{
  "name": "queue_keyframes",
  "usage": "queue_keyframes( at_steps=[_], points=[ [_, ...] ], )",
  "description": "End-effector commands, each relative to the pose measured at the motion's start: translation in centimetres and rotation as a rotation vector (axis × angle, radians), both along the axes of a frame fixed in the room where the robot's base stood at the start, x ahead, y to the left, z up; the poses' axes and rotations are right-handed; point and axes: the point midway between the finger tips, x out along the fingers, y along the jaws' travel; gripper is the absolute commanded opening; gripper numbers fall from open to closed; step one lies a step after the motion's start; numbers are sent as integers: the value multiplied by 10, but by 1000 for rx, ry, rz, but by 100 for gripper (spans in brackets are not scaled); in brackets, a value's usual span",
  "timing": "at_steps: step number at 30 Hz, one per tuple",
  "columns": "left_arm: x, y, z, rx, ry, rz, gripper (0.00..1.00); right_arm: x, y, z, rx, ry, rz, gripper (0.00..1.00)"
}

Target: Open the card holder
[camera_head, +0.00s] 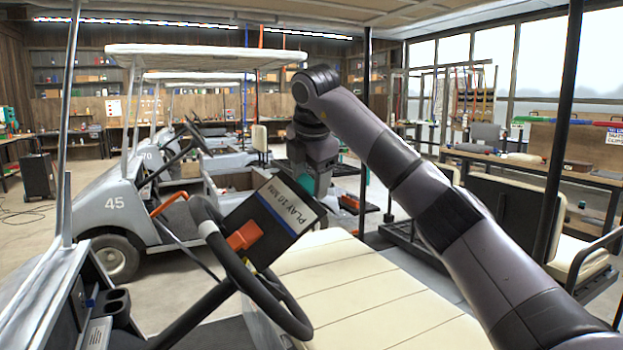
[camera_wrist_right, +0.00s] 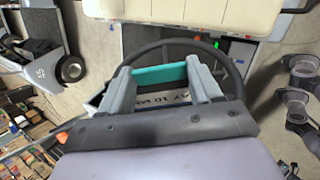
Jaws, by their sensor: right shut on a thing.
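The card holder (camera_head: 288,208) is a dark, tilted panel with a white card (camera_head: 286,204) reading "PLAY 10 MM". It sits above the steering wheel (camera_head: 243,275) of the nearest cart. My right gripper (camera_head: 312,188) reaches down to its upper right edge and is shut on it. In the wrist view, the right gripper's fingers (camera_wrist_right: 160,82) stand either side of a teal bar, with the lettered card partly visible between them. The exact contact is hidden. My left gripper is not in view.
A cream seat (camera_head: 370,285) lies below my right arm. A roof post (camera_head: 66,130) stands at left and a dark one (camera_head: 566,120) at right. A workbench (camera_head: 540,166) is at back right.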

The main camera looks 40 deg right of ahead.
Motion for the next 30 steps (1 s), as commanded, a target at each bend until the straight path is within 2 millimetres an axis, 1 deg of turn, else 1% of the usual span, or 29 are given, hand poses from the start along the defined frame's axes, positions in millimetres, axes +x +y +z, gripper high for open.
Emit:
queue_keyframes(
  at_steps=[1,2,3,4,14,17,20,24,30],
  points=[
    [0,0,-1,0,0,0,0,2,9,-5,14,12,14,9],
    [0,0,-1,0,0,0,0,2,9,-5,14,12,14,70],
    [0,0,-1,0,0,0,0,2,8,-5,14,13,14,83],
    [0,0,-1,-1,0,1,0,2,9,-6,14,13,14,89],
    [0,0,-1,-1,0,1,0,1,9,-4,13,12,15,89],
    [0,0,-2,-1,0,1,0,-2,11,5,14,9,15,89],
    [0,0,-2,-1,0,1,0,-10,14,22,11,5,13,89],
    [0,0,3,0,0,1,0,-18,17,42,8,1,9,89],
    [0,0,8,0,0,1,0,-26,21,58,7,1,6,89]
  ],
)
